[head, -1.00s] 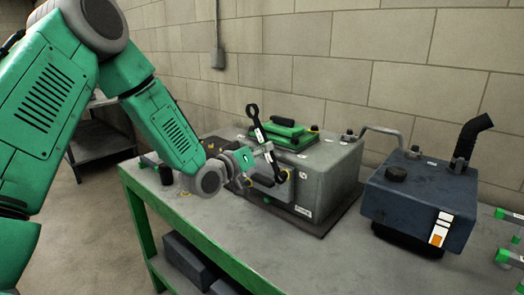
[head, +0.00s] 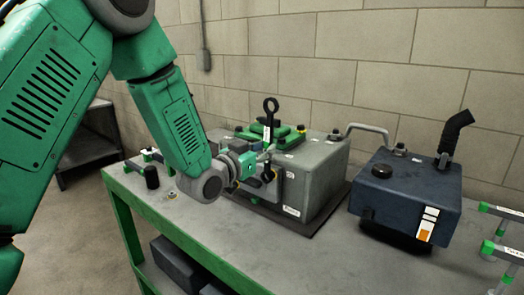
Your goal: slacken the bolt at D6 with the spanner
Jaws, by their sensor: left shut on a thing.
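The black spanner (head: 270,118) stands close to upright at the front left of the grey engine block (head: 318,181), with its ring end at the top and a white tag on its shank. My left gripper (head: 262,172) is shut on the lower part of the spanner, close against the block's front face. The spanner's lower end is mostly hidden by the gripper. The bolt at D6 cannot be made out, and I cannot tell whether the spanner sits on it. My right gripper is out of view.
A green part (head: 290,138) lies on top of the block. A dark blue tank (head: 405,197) with a black elbow pipe stands to the right, with green-tipped brackets (head: 502,250) beyond. A black cylinder (head: 152,177) stands at the left. The bench front (head: 290,262) is clear.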

